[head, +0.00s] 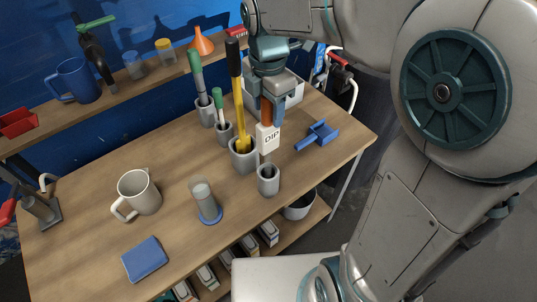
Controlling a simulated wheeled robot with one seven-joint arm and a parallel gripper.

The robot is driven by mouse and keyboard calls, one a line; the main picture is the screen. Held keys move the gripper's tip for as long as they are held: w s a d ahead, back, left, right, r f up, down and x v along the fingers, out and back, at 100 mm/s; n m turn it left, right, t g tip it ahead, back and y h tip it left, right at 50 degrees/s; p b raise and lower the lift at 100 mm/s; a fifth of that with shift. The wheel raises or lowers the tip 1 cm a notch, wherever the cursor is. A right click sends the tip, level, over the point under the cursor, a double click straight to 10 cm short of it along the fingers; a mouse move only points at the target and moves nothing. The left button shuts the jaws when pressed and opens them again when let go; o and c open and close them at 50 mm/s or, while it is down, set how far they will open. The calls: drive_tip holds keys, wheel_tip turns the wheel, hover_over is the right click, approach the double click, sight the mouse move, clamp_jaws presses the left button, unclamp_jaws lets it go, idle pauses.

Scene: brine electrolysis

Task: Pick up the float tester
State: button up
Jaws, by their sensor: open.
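No object in view is plainly marked as the float tester. A tool with an orange-brown upper part (266,112) and a white "DIP" label (268,138) stands above a grey cup holder (268,180) on the bench. My gripper (267,115) points down over it, with open fingers on either side of the orange-brown part. I cannot tell whether they touch it. The tool's lower end is hidden in or behind the holder. A yellow tool with a black handle (237,85) stands close to the left in another grey holder (244,158).
Two green-handled tools (196,72) (218,105) stand in grey holders behind. A blue cradle (318,135) lies at right. A clear cylinder on a blue base (204,200), a beige mug (138,194) and a blue block (145,259) occupy the front. The bench's left middle is clear.

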drive_tip(key=shift+f, duration=0.2)
clamp_jaws()
drive_tip(key=shift+r, duration=0.1)
